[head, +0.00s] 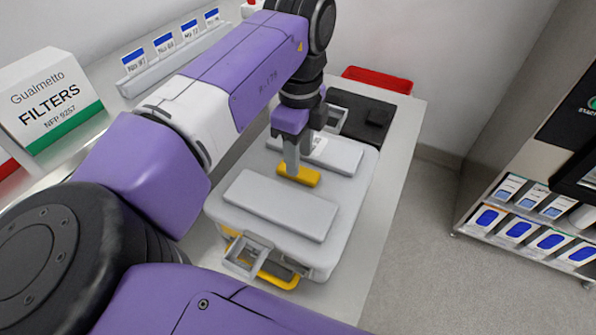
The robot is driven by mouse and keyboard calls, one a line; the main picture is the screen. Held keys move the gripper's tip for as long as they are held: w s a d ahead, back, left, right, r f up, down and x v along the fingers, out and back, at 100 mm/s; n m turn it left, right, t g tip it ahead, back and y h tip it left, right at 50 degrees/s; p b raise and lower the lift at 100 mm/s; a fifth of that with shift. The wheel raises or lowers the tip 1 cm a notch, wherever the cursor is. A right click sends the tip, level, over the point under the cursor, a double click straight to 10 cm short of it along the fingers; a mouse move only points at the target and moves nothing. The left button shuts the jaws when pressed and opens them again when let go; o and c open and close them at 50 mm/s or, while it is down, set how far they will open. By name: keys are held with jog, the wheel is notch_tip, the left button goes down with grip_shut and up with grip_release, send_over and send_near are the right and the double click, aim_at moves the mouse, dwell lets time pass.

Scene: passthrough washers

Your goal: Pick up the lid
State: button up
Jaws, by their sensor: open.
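The lid (346,191) is light grey and covers a grey container (325,262) on the table. It has two raised flat panels and a yellow handle (312,177) between them. My gripper (292,172) points down over the handle, with its fingers at the handle's left part. The fingers look close to or around the handle, but I cannot tell if they touch it. The gripper is open. The fingertips are partly hidden against the handle, and my arm hides part of the far left side of the lid.
Metal latches sit at the container's near side (247,255) and far side. A black item (368,118) and a red tray (377,80) lie behind it. A filters box (45,98) stands at left. A shelf unit (530,215) stands right, past open floor (440,240).

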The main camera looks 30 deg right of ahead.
jog(key=shift+a+f, duration=0.1)
jog(key=shift+f, duration=1.55)
grip_shut()
jog(key=shift+r, duration=0.15)
